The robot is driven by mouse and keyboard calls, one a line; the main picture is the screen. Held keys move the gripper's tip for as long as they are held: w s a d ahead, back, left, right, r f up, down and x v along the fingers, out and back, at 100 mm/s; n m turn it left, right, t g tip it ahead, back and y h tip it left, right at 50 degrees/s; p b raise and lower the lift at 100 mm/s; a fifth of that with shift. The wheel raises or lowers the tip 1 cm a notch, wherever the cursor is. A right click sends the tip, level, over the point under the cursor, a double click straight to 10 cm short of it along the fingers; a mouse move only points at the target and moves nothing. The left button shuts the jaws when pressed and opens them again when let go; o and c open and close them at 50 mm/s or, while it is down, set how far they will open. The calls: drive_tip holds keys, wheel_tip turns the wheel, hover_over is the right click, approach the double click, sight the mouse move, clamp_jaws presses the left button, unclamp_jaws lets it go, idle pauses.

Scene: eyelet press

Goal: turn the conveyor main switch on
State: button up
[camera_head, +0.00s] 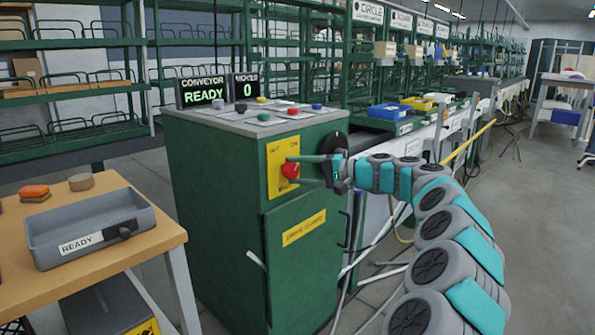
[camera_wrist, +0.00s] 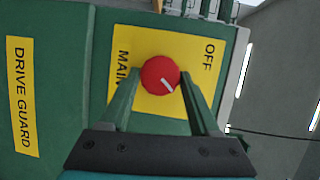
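The conveyor main switch is a red round knob (camera_head: 290,171) on a yellow plate (camera_head: 274,180), on the side of a green cabinet. In the wrist view the knob (camera_wrist: 161,76) has a white mark pointing to the lower right, away from the "OFF" label (camera_wrist: 209,53). The "ON" label (camera_head: 294,143) shows in the head view but is hidden in the wrist view. My gripper (camera_head: 294,170) has one finger on each side of the knob. In the wrist view both fingertips (camera_wrist: 161,82) appear to touch its edges.
Below the switch is a "DRIVE GUARD" panel (camera_head: 304,228). On the green cabinet (camera_head: 215,190) stand a "CONVEYOR READY" display (camera_head: 204,92) and a "MOVES 0" display (camera_head: 246,87). A wooden table (camera_head: 160,249) with a grey tray (camera_head: 92,257) stands left. Floor at right is open.

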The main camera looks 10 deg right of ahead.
drive_tip(key=o, duration=0.4)
drive_tip(key=shift+c, duration=0.2)
drive_tip(key=v, duration=0.7)
drive_tip(key=shift+s+d+b, duration=0.25)
drive_tip(key=shift+d+b, duration=0.05)
drive_tip(key=shift+b, duration=0.15)
